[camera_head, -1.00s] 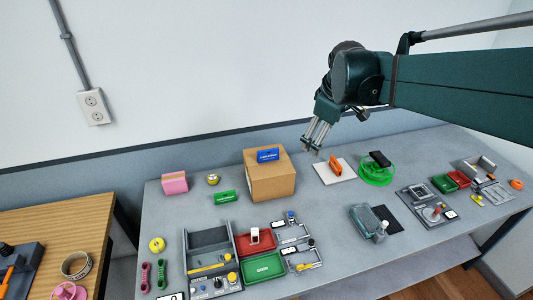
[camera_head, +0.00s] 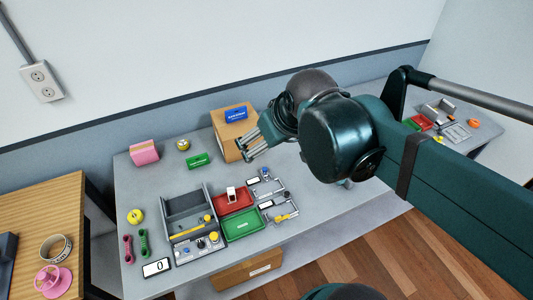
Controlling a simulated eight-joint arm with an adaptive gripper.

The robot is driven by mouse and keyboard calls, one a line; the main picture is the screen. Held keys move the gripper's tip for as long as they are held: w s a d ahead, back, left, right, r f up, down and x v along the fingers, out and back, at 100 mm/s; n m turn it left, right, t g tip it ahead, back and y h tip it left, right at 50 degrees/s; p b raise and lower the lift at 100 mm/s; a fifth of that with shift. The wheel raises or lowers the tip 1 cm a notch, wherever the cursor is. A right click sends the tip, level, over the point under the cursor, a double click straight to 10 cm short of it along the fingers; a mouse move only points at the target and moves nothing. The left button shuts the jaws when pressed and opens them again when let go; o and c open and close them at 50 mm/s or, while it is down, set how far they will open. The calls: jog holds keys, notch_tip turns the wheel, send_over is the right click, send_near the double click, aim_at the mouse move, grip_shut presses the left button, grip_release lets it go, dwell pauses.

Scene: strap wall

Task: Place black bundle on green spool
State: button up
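The green spool and the black bundle are not visible now; my arm covers that part of the bench. In the earlier view a black piece sat on top of the green spool, right of the cardboard box. My gripper (camera_head: 249,147) is in front of the cardboard box (camera_head: 228,146), pointing left and down. Its metal fingers look apart, with nothing seen between them.
A blue item (camera_head: 236,114) lies on the box. A pink block (camera_head: 145,152) and green block (camera_head: 198,160) stand left. Red (camera_head: 216,204) and green (camera_head: 259,224) trays lie below my gripper. Pink (camera_head: 128,249) and green (camera_head: 144,243) bundles lie front left.

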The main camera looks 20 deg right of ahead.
jog(key=shift+m+t, duration=0.3)
jog(key=shift+m, duration=0.4)
jog(key=s+a+f, duration=0.1)
jog(key=s, duration=0.1)
jog(key=s+a+f, duration=0.1)
jog(key=shift+s+a+f, duration=0.2)
jog(key=shift+s, duration=0.15)
